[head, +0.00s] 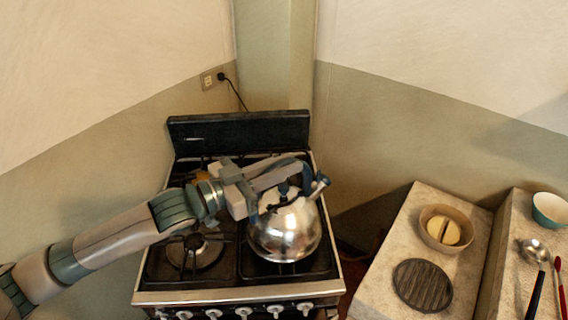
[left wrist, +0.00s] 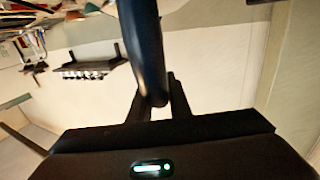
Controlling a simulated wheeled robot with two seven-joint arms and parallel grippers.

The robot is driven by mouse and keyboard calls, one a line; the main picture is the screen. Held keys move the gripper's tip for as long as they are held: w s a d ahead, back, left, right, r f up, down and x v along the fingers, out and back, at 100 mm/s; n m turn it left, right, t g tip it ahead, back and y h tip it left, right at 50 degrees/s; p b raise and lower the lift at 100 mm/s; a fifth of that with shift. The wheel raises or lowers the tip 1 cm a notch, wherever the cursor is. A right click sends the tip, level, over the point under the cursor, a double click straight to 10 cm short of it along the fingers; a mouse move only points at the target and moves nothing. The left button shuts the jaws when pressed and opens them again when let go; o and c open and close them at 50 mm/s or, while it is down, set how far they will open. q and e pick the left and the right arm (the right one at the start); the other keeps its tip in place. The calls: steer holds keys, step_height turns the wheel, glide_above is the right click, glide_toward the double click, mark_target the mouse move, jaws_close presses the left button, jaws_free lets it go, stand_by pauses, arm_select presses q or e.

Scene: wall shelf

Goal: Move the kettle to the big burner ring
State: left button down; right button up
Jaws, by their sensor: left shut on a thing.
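The shiny steel kettle (head: 285,235) is at the front right of the stove (head: 240,296), spout toward the back right. It covers most of the front right burner; I cannot tell whether it rests on the grate or hangs just above. My left gripper (head: 290,174) is shut on its dark blue handle, which also shows between the fingers in the left wrist view (left wrist: 147,50). The front left burner ring (head: 195,250) is bare, with a wide metal disc. My arm and the kettle partly hide the back burners, so I cannot compare all ring sizes. My right gripper is out of view.
The stove's raised back panel (head: 240,131) stands behind, near the corner walls. Knobs (head: 243,313) line the front. To the right, a counter (head: 393,270) holds a tan bowl (head: 426,236) and a dark ribbed disc (head: 422,285). A teal bowl (head: 549,211) and ladle (head: 533,252) lie farther right.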

arm_select(q)
steer(key=c, duration=2)
jaws_free()
steer(key=o, duration=0.4)
steer(key=shift+c, duration=0.2)
steer(key=shift+s, duration=0.1)
steer(key=shift+r, duration=0.45)
steer(key=shift+s+a, duration=0.1)
steer(key=shift+a, duration=0.15)
steer(key=b+v, duration=0.4)
steer(key=v, duration=0.7)
steer(key=shift+s, duration=0.2)
steer(key=shift+s+a, duration=0.1)
steer(key=shift+a, duration=0.05)
